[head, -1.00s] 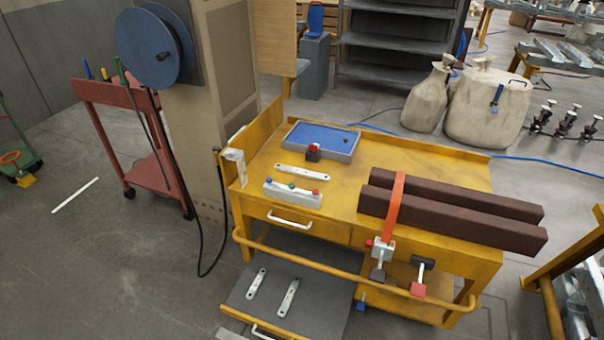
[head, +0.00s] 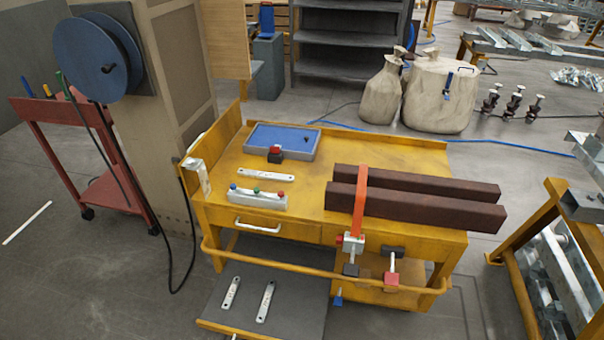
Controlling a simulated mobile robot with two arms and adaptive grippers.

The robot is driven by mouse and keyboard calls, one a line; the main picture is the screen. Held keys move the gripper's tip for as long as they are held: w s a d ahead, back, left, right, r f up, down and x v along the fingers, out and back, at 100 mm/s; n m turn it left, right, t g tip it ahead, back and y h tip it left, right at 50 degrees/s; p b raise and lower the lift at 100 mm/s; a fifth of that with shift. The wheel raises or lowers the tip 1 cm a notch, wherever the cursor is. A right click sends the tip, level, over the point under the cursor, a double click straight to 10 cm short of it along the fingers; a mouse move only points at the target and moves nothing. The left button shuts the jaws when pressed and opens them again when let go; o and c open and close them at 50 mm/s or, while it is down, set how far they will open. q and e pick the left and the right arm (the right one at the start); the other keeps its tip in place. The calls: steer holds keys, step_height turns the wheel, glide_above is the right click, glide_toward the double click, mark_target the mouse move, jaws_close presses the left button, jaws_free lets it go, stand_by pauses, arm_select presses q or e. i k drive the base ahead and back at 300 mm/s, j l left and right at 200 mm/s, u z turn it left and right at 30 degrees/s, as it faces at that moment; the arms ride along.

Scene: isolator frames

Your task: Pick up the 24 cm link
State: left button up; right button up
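Three pale metal links with holes are in view. One link (head: 266,174) lies flat on the yellow workbench top (head: 312,190). Two more lie side by side on the grey surface of the open drawer (head: 300,305) below: a shorter left link (head: 230,293) and a longer right link (head: 265,301). I see no length marking I can read, so I cannot tell which is the 24 cm one. Neither of my grippers is in view.
The bench top also holds a blue tray (head: 282,140), a block with coloured knobs (head: 258,198) and two brown beams (head: 415,198) under an orange strap (head: 360,200). A yellow rail (head: 320,270) runs along the front. A yellow rack (head: 530,245) stands at right.

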mark_target(266, 175)
steer(key=i+j+z, duration=0.1)
steer(key=j+z, duration=0.35)
steer(key=j, duration=0.5)
steer(key=j+z, duration=0.5)
steer(key=j, duration=0.4)
